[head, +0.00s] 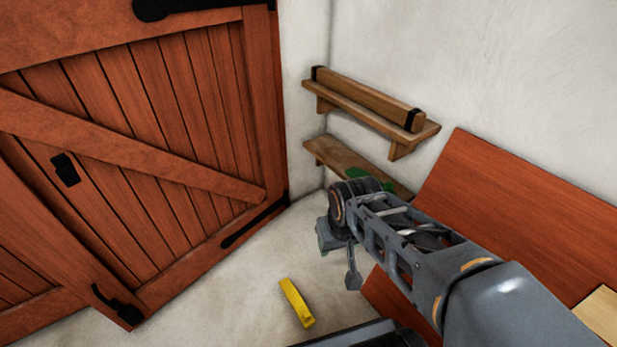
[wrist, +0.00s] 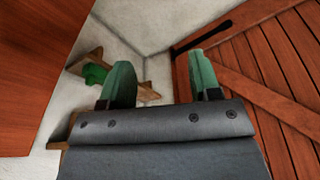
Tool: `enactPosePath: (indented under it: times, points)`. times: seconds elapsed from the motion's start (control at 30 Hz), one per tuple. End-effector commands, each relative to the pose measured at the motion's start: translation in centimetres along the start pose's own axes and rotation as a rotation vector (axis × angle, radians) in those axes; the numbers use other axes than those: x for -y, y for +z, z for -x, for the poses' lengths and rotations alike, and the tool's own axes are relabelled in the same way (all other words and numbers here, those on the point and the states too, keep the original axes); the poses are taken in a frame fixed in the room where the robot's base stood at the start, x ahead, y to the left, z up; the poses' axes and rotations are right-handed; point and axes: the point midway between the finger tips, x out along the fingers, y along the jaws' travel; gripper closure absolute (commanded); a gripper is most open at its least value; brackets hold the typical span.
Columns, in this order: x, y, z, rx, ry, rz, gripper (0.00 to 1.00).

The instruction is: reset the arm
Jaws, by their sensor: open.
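My arm reaches from the lower right of the head view toward the middle. My gripper (head: 338,262) hangs at its end, in front of the lower wall shelf and above the floor. In the wrist view my gripper (wrist: 160,85) shows two green-tipped fingers spread wide apart. Nothing is between them. The arm hides part of the lower shelf and of the red-brown panel.
A red-brown wooden door (head: 170,120) stands at the left. A wooden beam with black ends (head: 370,97) lies on the upper shelf (head: 400,148). A green thing (head: 362,180) is on the lower shelf (head: 335,155). A yellow block (head: 297,303) lies on the floor. A red-brown panel (head: 520,200) is at right.

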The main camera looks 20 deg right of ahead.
Motion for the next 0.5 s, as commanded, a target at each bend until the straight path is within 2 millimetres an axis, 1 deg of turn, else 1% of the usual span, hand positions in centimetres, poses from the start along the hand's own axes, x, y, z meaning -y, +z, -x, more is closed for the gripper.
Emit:
enactPosePath:
  times: [0.17,0.27,0.37,0.4,0.47,0.5]
  points:
    - [0.2,-0.7,2.9,0.001,0.003,0.028,0.43]
    - [0.5,-1.3,5.4,0.003,0.006,0.054,0.43]
    - [0.8,-2.1,8.5,0.006,0.01,0.09,0.43]
    - [0.9,-2.4,10.0,0.007,0.012,0.108,0.43]
    - [1.0,-3.0,12.3,0.009,0.016,0.135,0.43]
    - [1.1,-3.3,13.8,0.01,0.018,0.154,0.43]
